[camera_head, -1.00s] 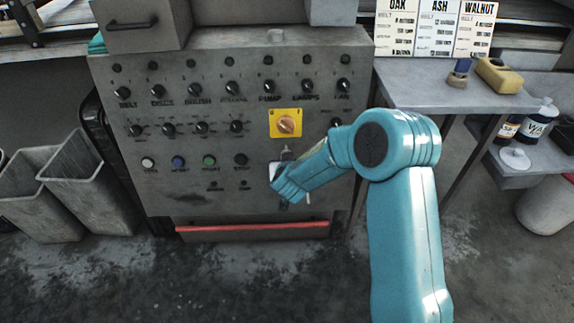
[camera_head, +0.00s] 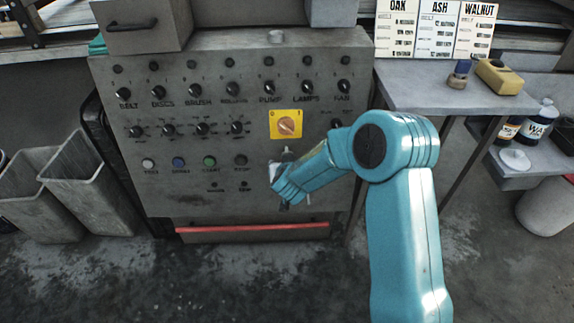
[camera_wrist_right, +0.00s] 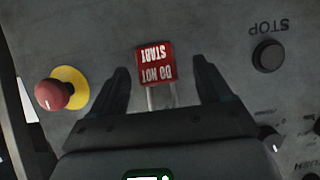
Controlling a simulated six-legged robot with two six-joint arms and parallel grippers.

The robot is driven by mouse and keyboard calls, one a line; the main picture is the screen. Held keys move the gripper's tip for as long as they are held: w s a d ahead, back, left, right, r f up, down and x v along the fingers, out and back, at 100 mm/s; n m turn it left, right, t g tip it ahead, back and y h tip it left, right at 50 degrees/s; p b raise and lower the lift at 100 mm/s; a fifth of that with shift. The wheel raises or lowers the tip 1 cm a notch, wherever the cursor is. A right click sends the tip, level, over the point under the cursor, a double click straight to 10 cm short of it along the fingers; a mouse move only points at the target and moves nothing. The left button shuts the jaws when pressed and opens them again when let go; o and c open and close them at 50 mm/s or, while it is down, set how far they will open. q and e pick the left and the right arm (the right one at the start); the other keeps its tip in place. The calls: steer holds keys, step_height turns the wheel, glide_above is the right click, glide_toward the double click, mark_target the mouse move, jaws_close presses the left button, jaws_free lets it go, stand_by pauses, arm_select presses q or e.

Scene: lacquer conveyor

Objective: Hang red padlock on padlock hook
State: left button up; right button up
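The red padlock, with a "DO NOT START" label (camera_wrist_right: 157,63), shows upside down in the right wrist view against the grey panel. Its metal shackle (camera_wrist_right: 162,97) runs toward my gripper's palm, and its far end is hidden there. My right gripper (camera_wrist_right: 163,82) is open, with one dark finger on each side of the padlock and a gap on both sides. In the head view my teal right arm covers the padlock; a small grey metal part (camera_head: 287,156) shows just above the wrist. I cannot make out the padlock hook. My left gripper is out of view.
The grey control panel (camera_head: 190,105) carries knobs and buttons. A yellow plate with an orange rotary switch (camera_head: 286,124) sits just above my right wrist. A red emergency button (camera_wrist_right: 54,94) and the STOP button (camera_wrist_right: 268,56) flank the gripper. A red bar (camera_head: 252,231) lies below.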

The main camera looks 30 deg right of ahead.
steer(key=p+v, duration=0.4)
steer(key=v, duration=1.2)
steer(key=shift+p, duration=0.35)
